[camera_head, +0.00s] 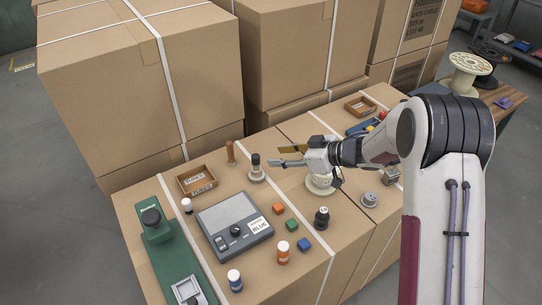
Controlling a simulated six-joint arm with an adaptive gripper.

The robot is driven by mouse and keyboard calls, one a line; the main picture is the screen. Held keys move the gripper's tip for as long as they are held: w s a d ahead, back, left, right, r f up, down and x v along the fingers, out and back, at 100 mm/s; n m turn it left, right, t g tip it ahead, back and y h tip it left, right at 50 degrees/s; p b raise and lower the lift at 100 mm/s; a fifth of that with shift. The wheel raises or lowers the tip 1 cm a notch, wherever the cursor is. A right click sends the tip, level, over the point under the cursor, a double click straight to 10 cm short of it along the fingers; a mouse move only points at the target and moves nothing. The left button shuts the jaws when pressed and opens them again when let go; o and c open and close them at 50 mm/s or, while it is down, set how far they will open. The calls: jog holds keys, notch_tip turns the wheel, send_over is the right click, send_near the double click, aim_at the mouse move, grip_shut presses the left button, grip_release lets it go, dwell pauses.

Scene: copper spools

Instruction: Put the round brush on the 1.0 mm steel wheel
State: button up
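My gripper (276,156) reaches left over the cardboard boxes with its fingers spread and nothing between them. Just left of its fingertips, an upright dark-topped piece with a pale band, which looks like the round brush (256,160), stands on a grey disc (257,176) that looks like a steel wheel. The brush looks upright and apart from the fingers. Another grey wheel-like piece (369,200) lies to the right, below my arm. The wire-size markings are too small to read, so I cannot tell which wheel is 1.0 mm.
A cream spool (320,186) stands under my wrist. A wooden-handled piece (231,152) and a wooden tray (197,180) are left of the brush. A scale (233,228), coloured cubes (292,225), bottles (283,253) and a black piece (321,217) are in front. Tall boxes (140,80) stand behind.

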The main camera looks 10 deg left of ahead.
jog(key=shift+v, duration=2)
